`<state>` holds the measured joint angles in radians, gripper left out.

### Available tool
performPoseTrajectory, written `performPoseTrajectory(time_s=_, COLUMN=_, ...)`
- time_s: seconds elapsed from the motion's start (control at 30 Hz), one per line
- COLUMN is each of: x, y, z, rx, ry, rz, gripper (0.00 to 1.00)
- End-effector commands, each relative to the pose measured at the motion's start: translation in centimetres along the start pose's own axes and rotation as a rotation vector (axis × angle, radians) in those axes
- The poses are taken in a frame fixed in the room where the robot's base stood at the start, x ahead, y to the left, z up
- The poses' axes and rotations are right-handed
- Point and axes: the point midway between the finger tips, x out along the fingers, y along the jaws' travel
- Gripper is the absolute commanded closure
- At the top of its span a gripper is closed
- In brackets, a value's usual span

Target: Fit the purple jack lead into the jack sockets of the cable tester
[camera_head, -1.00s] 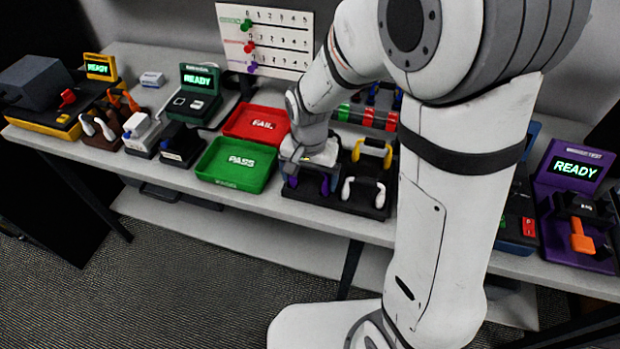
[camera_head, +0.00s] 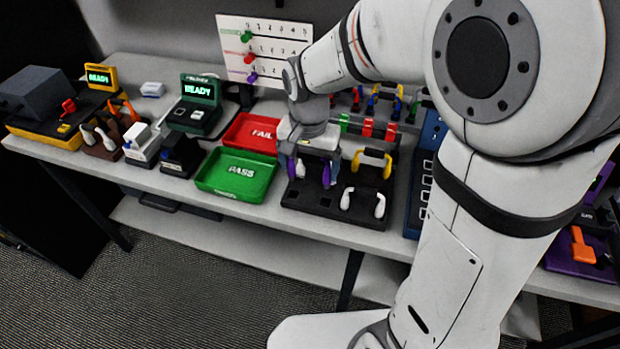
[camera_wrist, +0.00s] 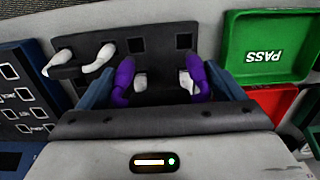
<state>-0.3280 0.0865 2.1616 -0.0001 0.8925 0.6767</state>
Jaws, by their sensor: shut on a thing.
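My gripper (camera_head: 309,160) is shut on the purple jack lead (camera_head: 326,173) over the black cable rack (camera_head: 335,207). In the wrist view the purple lead (camera_wrist: 123,80) shows as two purple plug ends with pale tips, between my blue fingers. Its plugs appear raised clear of the rack, where empty square holes show. A blue box (camera_head: 421,190) with a row of dark square sockets stands right of the rack, and shows at the left of the wrist view (camera_wrist: 22,100). It may be the cable tester; its labels are too small to read surely.
A white lead (camera_head: 348,198) and a yellow lead (camera_head: 373,157) are on the rack. The green PASS tray (camera_head: 228,188) and red FAIL tray (camera_head: 243,125) lie left of it. A purple tester (camera_head: 580,268) is partly hidden by my arm at the right.

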Motion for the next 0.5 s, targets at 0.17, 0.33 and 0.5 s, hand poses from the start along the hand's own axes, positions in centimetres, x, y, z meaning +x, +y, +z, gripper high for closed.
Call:
performPoseTrajectory(time_s=0.17, x=-2.4, y=0.0, z=0.0, rx=0.000, ry=0.001, rz=-0.001, gripper=0.35)
performPoseTrajectory(time_s=0.33, x=-3.9, y=0.0, z=0.0, rx=-0.001, ry=0.000, rz=0.000, gripper=0.35)
performPoseTrajectory(time_s=0.5, x=-4.9, y=0.0, z=0.0, rx=-0.001, ry=0.000, rz=0.000, gripper=0.35)
